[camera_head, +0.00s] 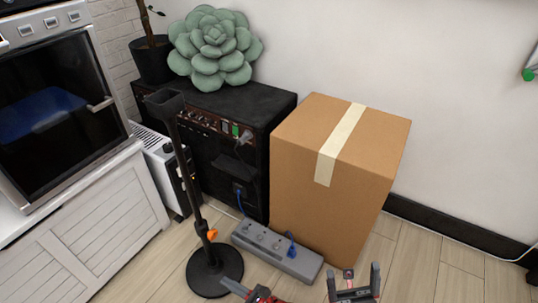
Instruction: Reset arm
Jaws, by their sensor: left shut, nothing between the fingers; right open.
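My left gripper (234,287) shows at the bottom edge, just right of the black stand's round base. It is shut and nothing shows in it. My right gripper (353,282) is at the bottom edge, further right, in front of the cardboard box. Its two dark fingers point up and stand apart, open and empty. Most of both arms is outside the picture.
A grey power strip (278,251) with a blue plug lies on the floor beyond the grippers. A black stand (214,270) rises at left. A taped cardboard box (330,190) and a black amplifier (225,165) stand behind. Bare floor (430,265) lies right.

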